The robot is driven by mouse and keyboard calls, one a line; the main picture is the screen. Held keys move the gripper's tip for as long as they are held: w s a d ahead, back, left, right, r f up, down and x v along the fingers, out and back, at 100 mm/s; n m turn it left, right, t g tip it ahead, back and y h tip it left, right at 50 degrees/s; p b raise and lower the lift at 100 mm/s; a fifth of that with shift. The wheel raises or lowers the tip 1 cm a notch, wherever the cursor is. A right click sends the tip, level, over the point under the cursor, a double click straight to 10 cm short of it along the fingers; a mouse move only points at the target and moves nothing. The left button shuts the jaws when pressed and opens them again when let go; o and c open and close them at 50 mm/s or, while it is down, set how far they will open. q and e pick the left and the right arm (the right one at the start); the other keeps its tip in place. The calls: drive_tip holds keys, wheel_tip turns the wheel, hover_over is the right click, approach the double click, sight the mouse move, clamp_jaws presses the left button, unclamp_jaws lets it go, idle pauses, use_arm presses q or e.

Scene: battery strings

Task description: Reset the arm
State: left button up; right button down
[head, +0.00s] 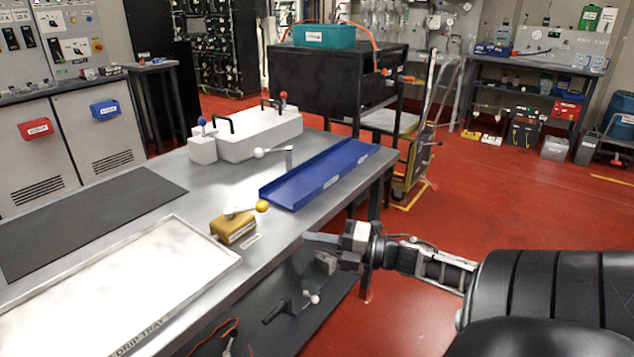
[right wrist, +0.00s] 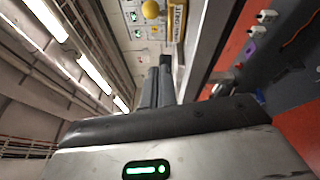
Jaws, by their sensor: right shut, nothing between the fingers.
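My right arm comes in from the right in the head view. My right gripper (head: 318,240) is just off the front right edge of the metal bench, pointing left, shut and empty. In the right wrist view its fingers (right wrist: 160,75) lie together with nothing between them. A brass block (head: 233,229) with a lever and a yellow knob (head: 262,206) sits on the bench, left of the gripper and apart from it. The yellow knob also shows in the right wrist view (right wrist: 150,9). My left gripper is not in view.
A blue tray (head: 322,176) lies along the bench's right side. A white box (head: 258,134) with black handles stands behind it. A white drip tray (head: 175,240) and a dark mat (head: 90,222) cover the left. Red floor (head: 500,200) to the right is open.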

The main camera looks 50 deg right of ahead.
idle(0.6)
drive_tip(key=s+a+f+m+g+h, duration=0.1)
drive_tip(key=s+a+f+m+h, duration=0.15)
drive_tip(key=a+f+m, duration=0.5)
drive_tip(key=s+a+f+m+g+h, duration=0.1)
drive_tip(key=s+a+f+m+h, duration=0.2)
drive_tip(key=a+m, duration=0.6)
drive_tip(key=s+a+m+g, duration=0.2)
drive_tip(key=a+m, duration=0.1)
drive_tip(key=a, duration=0.4)
drive_tip(key=s+a+f+m+g+y, duration=0.1)
drive_tip(key=s+a+m+g, duration=0.1)
drive_tip(key=a, duration=0.6)
drive_tip(key=shift+s+a+f+m+p, duration=0.2)
drive_tip(key=shift+s+m+p, duration=0.15)
drive_tip(key=shift+s+m, duration=0.35)
